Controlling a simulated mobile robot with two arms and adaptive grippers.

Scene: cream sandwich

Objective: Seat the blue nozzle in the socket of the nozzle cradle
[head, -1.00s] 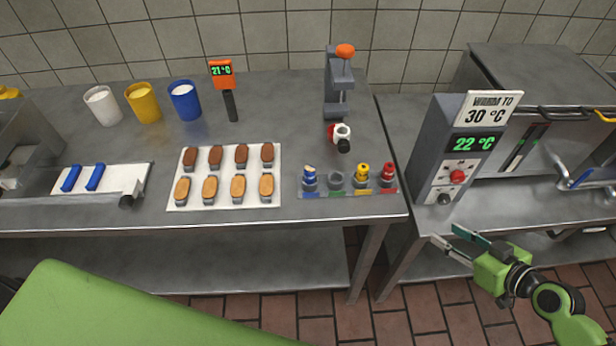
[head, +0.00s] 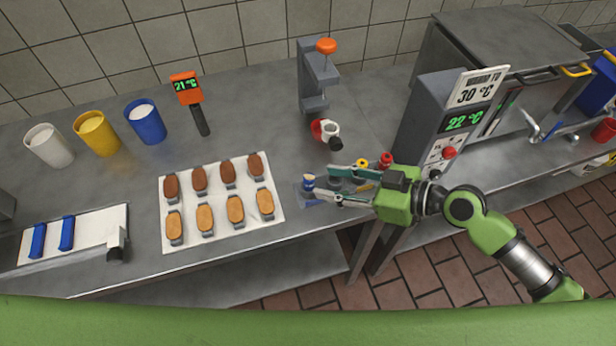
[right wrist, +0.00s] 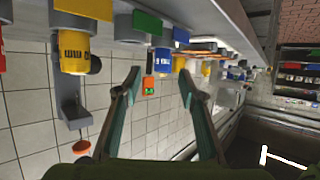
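The blue nozzle (head: 308,182) stands upright at the left end of a low rack (head: 312,201) with coloured labels. My right gripper (head: 325,182) is open and empty. It reaches in from the right over the rack, its tips just short of the blue nozzle. In the right wrist view the blue nozzle (right wrist: 162,60) shows ahead between the spread fingers, not gripped. I cannot tell for sure which part is the nozzle cradle; a red and white ring-shaped holder (head: 326,130) sits below the orange-knobbed stand (head: 312,85). My left gripper is not in view.
Yellow (head: 362,164) and red (head: 386,160) nozzles stand in the same rack, near the gripper's upper finger. A heater box (head: 425,120) reading 22 °C rises close to the right. A white tray (head: 165,245) of biscuits lies to the left.

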